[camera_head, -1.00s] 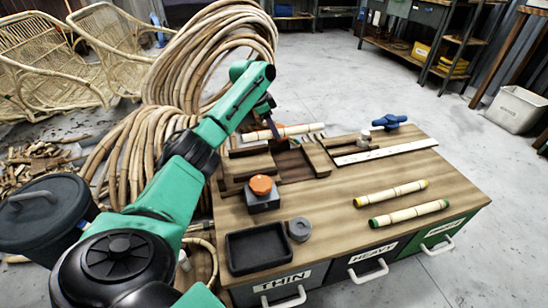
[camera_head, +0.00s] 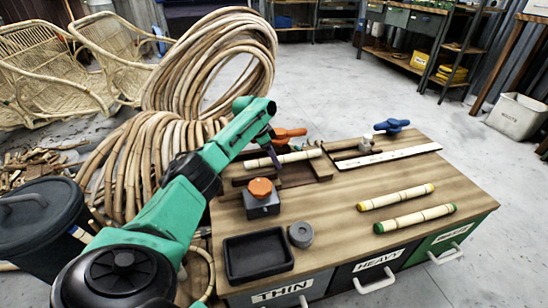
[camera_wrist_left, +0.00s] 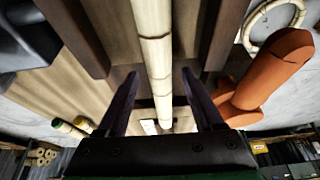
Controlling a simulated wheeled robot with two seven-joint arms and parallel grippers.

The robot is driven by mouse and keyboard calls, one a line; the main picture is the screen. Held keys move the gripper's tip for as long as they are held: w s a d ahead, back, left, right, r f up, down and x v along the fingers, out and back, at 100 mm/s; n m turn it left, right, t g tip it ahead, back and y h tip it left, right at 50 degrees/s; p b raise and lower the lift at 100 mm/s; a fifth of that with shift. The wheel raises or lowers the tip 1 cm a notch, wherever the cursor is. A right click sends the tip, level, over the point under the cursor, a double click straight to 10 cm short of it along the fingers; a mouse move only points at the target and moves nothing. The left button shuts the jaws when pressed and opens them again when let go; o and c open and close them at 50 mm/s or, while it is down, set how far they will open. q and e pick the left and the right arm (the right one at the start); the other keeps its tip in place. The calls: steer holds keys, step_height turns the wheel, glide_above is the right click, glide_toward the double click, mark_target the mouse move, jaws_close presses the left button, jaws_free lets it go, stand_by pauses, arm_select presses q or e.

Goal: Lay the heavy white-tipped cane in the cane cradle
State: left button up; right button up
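The white-tipped cane (camera_head: 296,157) lies level across the wooden cane cradle (camera_head: 322,168) at the back left of the bench. In the left wrist view the cane (camera_wrist_left: 155,50) runs between dark wooden blocks of the cradle (camera_wrist_left: 75,30). My left gripper (camera_head: 270,153) is right at the cane. In the left wrist view its two fingers (camera_wrist_left: 160,85) stand wide on either side of the cane, with a gap on each side. The cane's underside contact is hidden. My right gripper is not in view.
An orange handle (camera_head: 290,134) is close behind the cane; an orange-knobbed block (camera_head: 262,197) stands in front. A yellow-ended cane (camera_head: 396,198) and a green-ended cane (camera_head: 415,218) lie to the right. A black tray (camera_head: 258,255) is at the front left; mid-bench is clear.

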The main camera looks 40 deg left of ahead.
arm_select(q)
steer(key=p+v, duration=0.4)
steer(key=v, duration=0.4)
steer(key=shift+w+r, duration=0.1)
steer(key=shift+r, duration=0.2)
steer(key=v, duration=0.3)
steer(key=shift+s+a+r+p, duration=0.1)
steer(key=shift+s+r+p, duration=0.15)
steer(key=shift+p, duration=0.1)
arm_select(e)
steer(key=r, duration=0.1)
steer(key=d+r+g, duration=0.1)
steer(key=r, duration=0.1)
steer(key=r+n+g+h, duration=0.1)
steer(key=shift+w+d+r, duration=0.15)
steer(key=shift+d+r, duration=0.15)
arm_select(q)
steer(key=shift+w, duration=0.1)
